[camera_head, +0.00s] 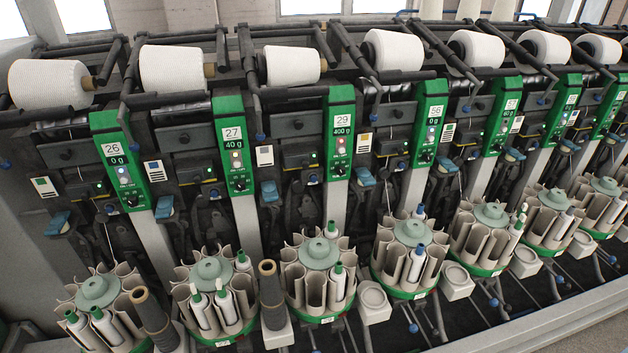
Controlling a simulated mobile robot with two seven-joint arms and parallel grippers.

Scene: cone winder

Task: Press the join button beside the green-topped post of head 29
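The green-topped post (341,110) of head 29 stands near the middle of the head view. Small round buttons or lamps (340,145) sit under the display, with a dark knob (337,170) lower down. A dark unit (298,158) with a green light is just left of the post. A small pale plate (363,143) is just right of it. I cannot tell which small part is the join button. Neither of my grippers is in view.
Similar posts marked 26 (108,132) and 27 (230,120) stand to the left, and others to the right. White yarn cones (291,65) line the top. Round bobbin magazines (318,254) and brownish tubes (271,285) stand in front, below the posts. Blue levers (337,193) jut out.

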